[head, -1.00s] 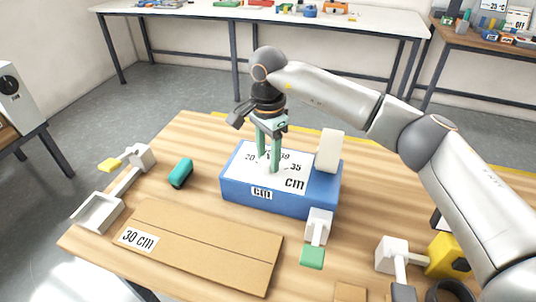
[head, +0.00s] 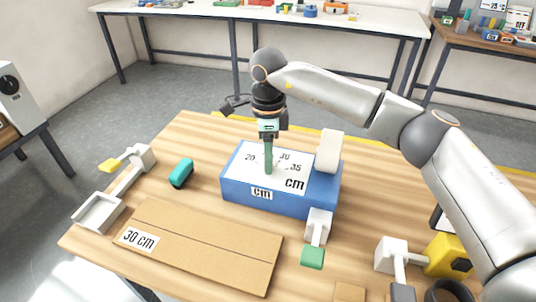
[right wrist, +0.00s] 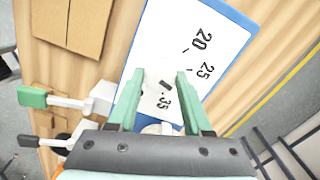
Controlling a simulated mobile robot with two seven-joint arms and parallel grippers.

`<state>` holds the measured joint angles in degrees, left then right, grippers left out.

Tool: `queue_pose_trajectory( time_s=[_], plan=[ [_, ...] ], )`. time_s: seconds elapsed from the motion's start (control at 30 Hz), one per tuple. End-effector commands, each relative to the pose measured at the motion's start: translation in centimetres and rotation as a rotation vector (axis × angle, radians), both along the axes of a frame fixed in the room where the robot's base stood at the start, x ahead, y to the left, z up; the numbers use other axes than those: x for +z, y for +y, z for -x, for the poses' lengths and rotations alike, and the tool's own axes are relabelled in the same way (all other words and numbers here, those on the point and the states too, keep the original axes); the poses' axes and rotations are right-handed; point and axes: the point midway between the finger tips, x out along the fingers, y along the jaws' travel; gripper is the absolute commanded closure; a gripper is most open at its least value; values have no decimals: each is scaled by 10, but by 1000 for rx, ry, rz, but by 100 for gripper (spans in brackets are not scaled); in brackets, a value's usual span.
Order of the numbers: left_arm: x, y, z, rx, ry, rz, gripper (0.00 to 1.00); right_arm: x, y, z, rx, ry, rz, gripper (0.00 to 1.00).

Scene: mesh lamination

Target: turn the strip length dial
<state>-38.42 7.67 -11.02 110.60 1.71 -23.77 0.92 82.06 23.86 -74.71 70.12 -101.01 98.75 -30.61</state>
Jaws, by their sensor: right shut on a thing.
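A blue box (head: 240,193) with a white top face carrying numbers and "cm" labels stands on the wooden table. The white strip length dial is mostly hidden by my fingers in the head view; in the right wrist view the dial (right wrist: 158,80) shows pale, with a short dark mark, between the fingers. My right gripper (head: 268,171) points down at the dial face and is shut on the dial, with its green fingers (right wrist: 158,88) on either side. In the right wrist view, 20, 25 and 35 are readable around it. My left gripper is not in view.
A cardboard sheet marked "30 cm" (head: 195,250) lies in front of the box. A white lever with a green end (head: 313,256) stands at the box's front right corner. A yellow device (head: 449,256) is at right.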

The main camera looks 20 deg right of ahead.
Motion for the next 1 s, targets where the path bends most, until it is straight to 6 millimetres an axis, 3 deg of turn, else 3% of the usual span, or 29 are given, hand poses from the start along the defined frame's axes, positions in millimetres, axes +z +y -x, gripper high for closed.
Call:
queue_pose_trajectory(
  time_s=[0.63,0.67,0.9,1.0],
  plan=[
    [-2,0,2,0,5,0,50,1,0,-1,-55,-2,1,100],
    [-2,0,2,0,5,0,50,1,0,-1,-55,-2,1,47],
    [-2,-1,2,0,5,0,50,0,0,0,-54,-1,0,20],
    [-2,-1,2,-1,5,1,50,0,0,0,-54,-1,0,20]
  ],
)
